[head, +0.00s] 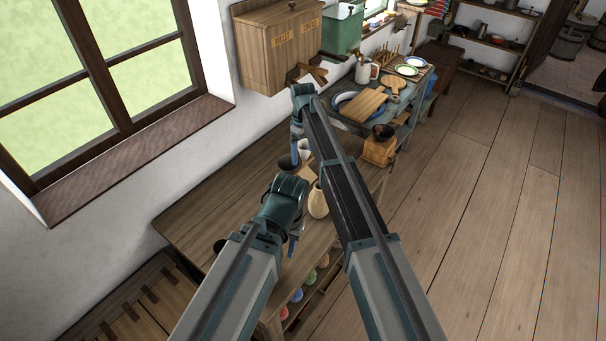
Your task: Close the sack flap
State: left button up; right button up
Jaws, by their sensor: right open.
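I cannot make out a sack or its flap for certain. A cream rounded vessel or bag (318,201) stands on the wooden table (205,205), partly beside my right arm. A small tan piece (307,173) lies behind it, mostly hidden by my arms. My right gripper (296,150) points down over the far part of the table, near a white cup, and is open; it looks empty. My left gripper (293,243) hangs low over the table's near side, left of the cream vessel; its fingers are too small and overlapped to read.
A wooden wall box (280,48) hangs above the table's far end. A wooden grinder (379,148) and a side table with a board (361,104) stand beyond. A dark cup (287,163) is near my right gripper. The plank floor (490,200) at right is clear.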

aim_at(303, 170)
notch_tip(303, 170, down, 8)
jog(key=b, duration=0.7)
jog(key=c, duration=1.4)
jog(key=shift+s+r, duration=0.1)
